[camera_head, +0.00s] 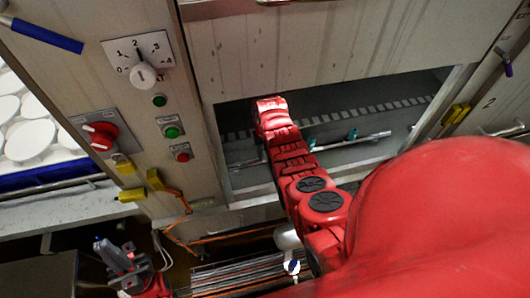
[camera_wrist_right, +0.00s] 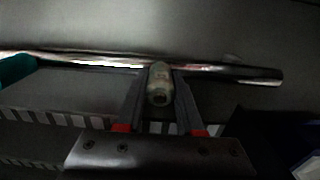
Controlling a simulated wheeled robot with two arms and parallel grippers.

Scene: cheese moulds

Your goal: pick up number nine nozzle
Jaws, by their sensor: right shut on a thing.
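In the right wrist view, a small whitish nozzle (camera_wrist_right: 158,74) sits at a shiny metal pipe (camera_wrist_right: 230,73), between the two dark fingers of my right gripper (camera_wrist_right: 160,92). The gripper is shut on this nozzle. No number is readable on it. In the head view, my right arm reaches into the machine opening; its gripper is hidden there. The pipe (camera_head: 368,138) with teal nozzles (camera_head: 352,134) runs to the right of the arm. My left gripper (camera_head: 115,262) is low at the left, away from the pipe; its jaw state is unclear.
The opening's metal frame (camera_head: 215,150) surrounds my right arm. A control panel with a dial (camera_head: 143,75), a red switch (camera_head: 102,136) and buttons is on the left. White round moulds (camera_head: 28,140) lie at the far left. Another teal nozzle (camera_wrist_right: 15,68) is at the wrist view's left.

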